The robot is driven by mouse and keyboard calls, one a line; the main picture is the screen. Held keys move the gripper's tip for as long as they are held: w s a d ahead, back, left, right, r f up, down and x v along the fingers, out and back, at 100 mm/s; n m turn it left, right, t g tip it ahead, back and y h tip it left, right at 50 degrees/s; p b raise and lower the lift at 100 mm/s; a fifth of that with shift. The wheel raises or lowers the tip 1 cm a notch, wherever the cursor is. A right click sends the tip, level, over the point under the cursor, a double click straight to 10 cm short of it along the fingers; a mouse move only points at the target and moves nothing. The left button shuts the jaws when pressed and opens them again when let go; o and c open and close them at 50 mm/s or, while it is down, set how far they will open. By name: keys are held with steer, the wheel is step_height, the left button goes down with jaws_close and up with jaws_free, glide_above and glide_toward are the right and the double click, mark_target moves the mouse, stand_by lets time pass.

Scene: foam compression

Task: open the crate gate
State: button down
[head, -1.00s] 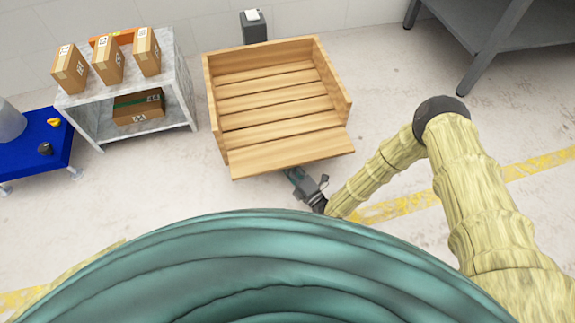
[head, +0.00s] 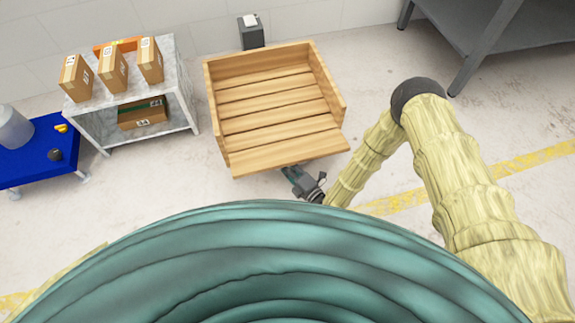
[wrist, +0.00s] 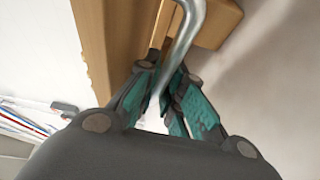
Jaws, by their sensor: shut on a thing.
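The wooden crate (head: 213,100) stands open-topped on the floor in the middle of the head view, with its slatted inside showing. Its gate (head: 290,154) is the board along the near side, tilted outward from the crate. My gripper (head: 292,173) is at the gate's near edge, partly hidden under it. In the wrist view, a bent metal handle (wrist: 184,38) runs down between the teal fingers of my gripper (wrist: 162,100), which is shut on it. Brown wood (wrist: 112,45) is close behind the handle. The handle is hidden in the head view.
A marble-look shelf (head: 183,95) with several cartons stands left of the crate, beside a blue cart (head: 30,160). A grey bin (head: 251,38) is behind the crate. A grey table (head: 480,35) is at the back right.

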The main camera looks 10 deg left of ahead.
steer(key=c, duration=1.8)
jaws_free()
steer(key=v, duration=1.2)
steer(key=shift+w, duration=0.1)
